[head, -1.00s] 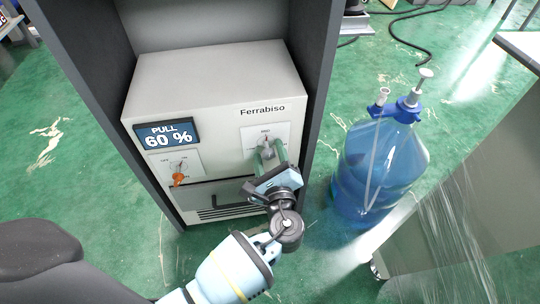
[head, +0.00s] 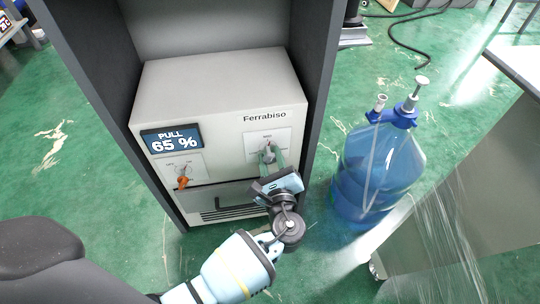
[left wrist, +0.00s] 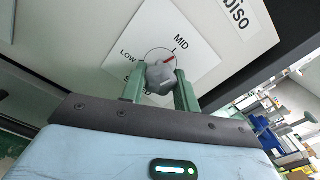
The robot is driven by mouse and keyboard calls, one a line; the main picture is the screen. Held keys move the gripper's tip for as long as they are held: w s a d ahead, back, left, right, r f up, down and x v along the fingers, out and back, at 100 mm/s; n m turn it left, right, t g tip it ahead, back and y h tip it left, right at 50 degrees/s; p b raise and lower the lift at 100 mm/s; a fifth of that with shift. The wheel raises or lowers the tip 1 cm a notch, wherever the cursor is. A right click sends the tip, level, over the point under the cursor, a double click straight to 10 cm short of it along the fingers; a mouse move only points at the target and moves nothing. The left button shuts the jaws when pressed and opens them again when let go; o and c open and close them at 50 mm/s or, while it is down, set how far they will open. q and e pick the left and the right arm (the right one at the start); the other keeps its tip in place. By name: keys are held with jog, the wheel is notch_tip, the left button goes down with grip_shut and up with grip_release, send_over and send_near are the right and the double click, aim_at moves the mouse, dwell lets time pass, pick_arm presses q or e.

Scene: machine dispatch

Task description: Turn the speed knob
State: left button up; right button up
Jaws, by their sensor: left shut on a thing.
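The speed knob (left wrist: 160,77) is a grey knob with a red pointer mark on a white dial plate of the Ferrabiso machine (head: 220,85). In the left wrist view its red mark points up and right, towards the line at MID; LOW is printed to its left. My left gripper (head: 268,158) has its green fingers on either side of the knob and is shut on it. In the head view the fingers partly hide the knob. The display (head: 172,142) reads PULL 65 %. My right gripper is not in view.
An orange key-like switch (head: 183,181) sits below the display, above a drawer front with a dark handle. The machine stands inside a dark grey cabinet (head: 318,100). A blue water bottle with a pump (head: 375,170) stands on the green floor to the right.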

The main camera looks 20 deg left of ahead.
pick_arm(q)
jog(key=shift+m, duration=0.6)
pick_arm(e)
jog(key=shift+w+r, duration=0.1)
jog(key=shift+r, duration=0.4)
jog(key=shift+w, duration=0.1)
pick_arm(q)
jog(key=o, duration=1)
jog(key=shift+c, duration=0.2)
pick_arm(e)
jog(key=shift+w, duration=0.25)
pick_arm(q)
jog(key=p+v, duration=0.2)
jog(key=v, duration=0.5)
jog(key=shift+s+d, duration=0.25)
jog(key=shift+s, duration=0.1)
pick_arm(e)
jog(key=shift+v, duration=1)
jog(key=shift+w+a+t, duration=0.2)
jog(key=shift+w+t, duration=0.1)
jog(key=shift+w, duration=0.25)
